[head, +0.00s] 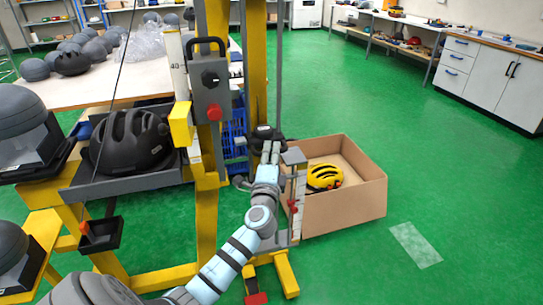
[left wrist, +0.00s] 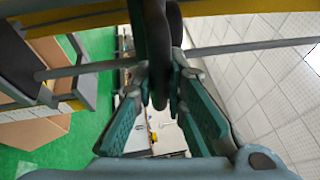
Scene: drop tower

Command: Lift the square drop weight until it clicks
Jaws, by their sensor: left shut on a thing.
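My left gripper (head: 265,142) reaches up beside the yellow drop tower (head: 206,225). In the left wrist view its teal-padded fingers (left wrist: 160,98) stand on either side of a dark, rounded handle (left wrist: 158,45), and it is shut on this handle. A grey rod runs across behind the handle there. In the head view the gripper and arm hide much of what is held, and I cannot make out the square weight's body clearly. A grey box (head: 211,105) with a dark handle on top, a black knob and a red button is on the near post. My right gripper is not in view.
A black helmet (head: 130,142) sits on a grey tray at the left. A cardboard box (head: 345,205) with a yellow helmet (head: 324,177) stands right of the tower. A table (head: 115,85) with several dark helmets is behind. The green floor at right is mostly clear.

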